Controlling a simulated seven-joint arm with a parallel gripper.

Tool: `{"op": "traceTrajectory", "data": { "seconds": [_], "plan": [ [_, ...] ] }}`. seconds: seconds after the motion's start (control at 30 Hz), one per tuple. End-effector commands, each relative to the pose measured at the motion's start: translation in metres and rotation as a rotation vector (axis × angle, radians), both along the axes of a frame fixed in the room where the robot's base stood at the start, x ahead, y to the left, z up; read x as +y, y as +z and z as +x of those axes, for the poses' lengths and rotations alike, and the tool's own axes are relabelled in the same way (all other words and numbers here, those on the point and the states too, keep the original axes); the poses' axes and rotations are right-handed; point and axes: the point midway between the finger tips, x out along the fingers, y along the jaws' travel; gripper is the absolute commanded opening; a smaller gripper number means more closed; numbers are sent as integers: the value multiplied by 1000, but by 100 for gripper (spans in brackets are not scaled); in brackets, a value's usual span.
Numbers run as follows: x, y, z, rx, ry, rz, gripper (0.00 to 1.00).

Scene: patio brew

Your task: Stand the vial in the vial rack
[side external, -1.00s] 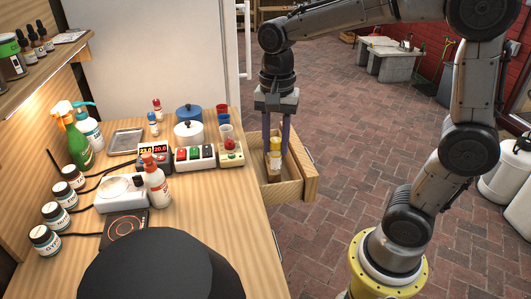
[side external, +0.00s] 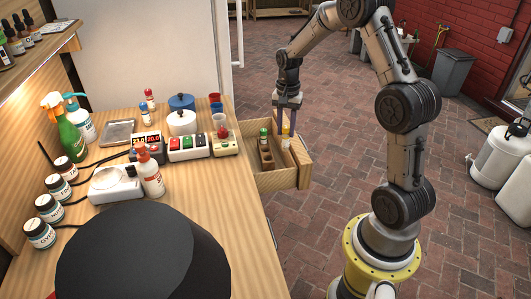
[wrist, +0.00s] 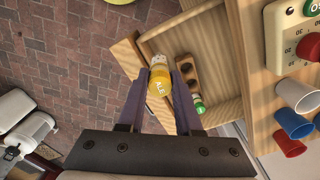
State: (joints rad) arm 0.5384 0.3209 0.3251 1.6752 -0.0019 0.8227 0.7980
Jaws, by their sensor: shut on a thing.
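The vial (side external: 285,130) has a yellow cap and clear glass, and my gripper (side external: 286,136) is shut on it. In the wrist view its yellow cap, marked ALE (wrist: 158,84), faces the camera between my fingertips (wrist: 160,76). The wooden vial rack (side external: 266,156) lies inside the open drawer and also shows in the wrist view (wrist: 183,68) with open round holes. A green-capped vial (side external: 264,136) stands at one end of the rack. My gripper is beside the rack, toward the drawer front. The held vial's lower end is mostly hidden.
The open drawer (side external: 274,181) has raised walls and a front panel (side external: 304,164) close to the held vial. The counter beside it carries a control box (side external: 225,144), cups (side external: 219,120) and a white pot (side external: 183,122).

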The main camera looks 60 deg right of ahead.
Motion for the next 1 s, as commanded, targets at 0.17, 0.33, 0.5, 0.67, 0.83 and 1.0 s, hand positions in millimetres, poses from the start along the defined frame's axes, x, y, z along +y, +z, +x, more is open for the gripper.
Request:
{"op": "traceTrajectory", "data": {
  "seconds": [0.17, 0.33, 0.5, 0.67, 0.83, 1.0],
  "plan": [
    [-16, -13, 24, 0, -4, 0, 0],
    [-34, -29, 54, 0, -3, 0, 0],
    [-49, -48, 81, 2, -3, 0, 0],
    [-60, -74, 99, 1, -3, 1, 0],
    [-67, -88, 110, -1, -3, -1, 0],
    [-69, -94, 115, -1, -3, -1, 0]
  ]
}}
